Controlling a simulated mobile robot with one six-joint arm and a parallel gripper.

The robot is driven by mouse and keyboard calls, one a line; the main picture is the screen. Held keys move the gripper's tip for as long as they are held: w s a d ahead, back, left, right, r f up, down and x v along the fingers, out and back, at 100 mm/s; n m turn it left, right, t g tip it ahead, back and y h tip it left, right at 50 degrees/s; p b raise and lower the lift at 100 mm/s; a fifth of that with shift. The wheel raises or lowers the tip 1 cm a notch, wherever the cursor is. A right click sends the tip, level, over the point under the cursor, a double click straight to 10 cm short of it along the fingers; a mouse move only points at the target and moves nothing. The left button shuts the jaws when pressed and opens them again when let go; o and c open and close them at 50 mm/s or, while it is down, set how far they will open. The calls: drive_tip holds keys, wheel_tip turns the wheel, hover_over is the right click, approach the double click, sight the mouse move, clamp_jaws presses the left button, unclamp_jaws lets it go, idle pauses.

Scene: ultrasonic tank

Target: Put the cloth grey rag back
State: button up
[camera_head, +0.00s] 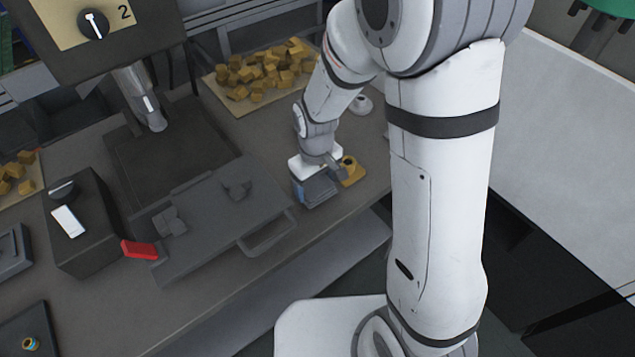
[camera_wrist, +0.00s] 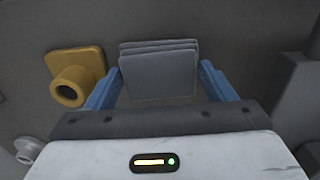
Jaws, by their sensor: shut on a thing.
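The grey rag (camera_wrist: 158,78) is a folded stack of flat grey layers, seen in the wrist view between the blue fingers of my gripper (camera_wrist: 157,84). My gripper is shut on it. In the head view my gripper (camera_head: 314,186) is low at the front right of the worktop, with the grey rag (camera_head: 321,190) at its fingers. I cannot tell whether the rag touches the worktop.
A yellow fixture with a round hollow stub (camera_head: 352,171) stands close beside my gripper; it also shows in the wrist view (camera_wrist: 74,75). A grey lidded unit (camera_head: 210,235) with a handle lies left. A board of yellow blocks (camera_head: 240,105) is behind.

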drive_tip(key=shift+f, duration=0.2)
drive_tip(key=shift+f, duration=0.1)
drive_tip(key=shift+f, duration=0.15)
drive_tip(key=o, duration=1)
drive_tip(key=shift+c, duration=0.2)
